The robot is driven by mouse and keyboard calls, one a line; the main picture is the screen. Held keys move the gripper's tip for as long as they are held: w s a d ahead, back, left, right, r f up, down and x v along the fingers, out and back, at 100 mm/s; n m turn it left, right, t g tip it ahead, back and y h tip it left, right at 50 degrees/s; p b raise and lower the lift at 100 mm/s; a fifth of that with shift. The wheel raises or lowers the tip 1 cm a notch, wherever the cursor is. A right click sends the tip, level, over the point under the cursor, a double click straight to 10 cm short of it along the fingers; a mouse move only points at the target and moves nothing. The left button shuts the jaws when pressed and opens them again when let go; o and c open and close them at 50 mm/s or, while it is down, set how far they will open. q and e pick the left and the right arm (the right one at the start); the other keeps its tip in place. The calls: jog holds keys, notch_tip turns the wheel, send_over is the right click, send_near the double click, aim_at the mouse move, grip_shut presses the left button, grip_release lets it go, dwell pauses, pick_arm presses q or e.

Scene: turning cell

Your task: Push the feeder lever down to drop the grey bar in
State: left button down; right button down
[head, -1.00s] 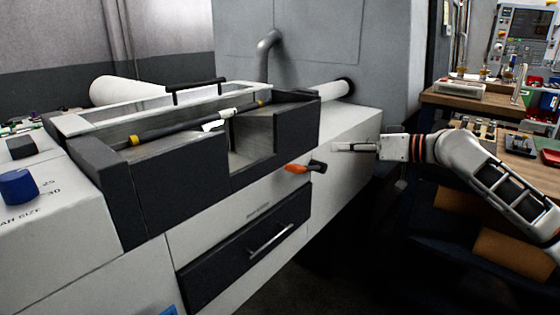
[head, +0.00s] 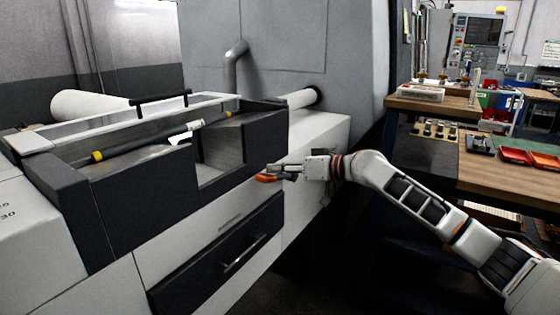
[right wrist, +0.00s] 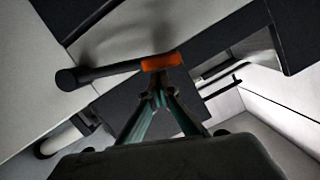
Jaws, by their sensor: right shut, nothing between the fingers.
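The feeder lever is a short black arm with an orange end (head: 268,178), sticking out of the feeder front above the drawer. A dark grey bar (head: 135,143) with yellow near its ends lies along the open feeder trough. My right gripper (head: 274,168) is shut and empty, at the lever, just above its orange end. In the right wrist view, the closed fingertips (right wrist: 158,96) point at the orange end (right wrist: 161,61); I cannot tell whether they touch it. My left gripper is not in view.
A grey machine wall (head: 290,50) stands behind. Wooden benches (head: 510,175) with trays are at the right.

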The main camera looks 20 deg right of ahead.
aim_at(273, 179)
jog(key=shift+s+a+f, duration=0.1)
jog(key=shift+a+f, duration=0.05)
jog(key=shift+f, duration=0.05)
dwell(0.3)
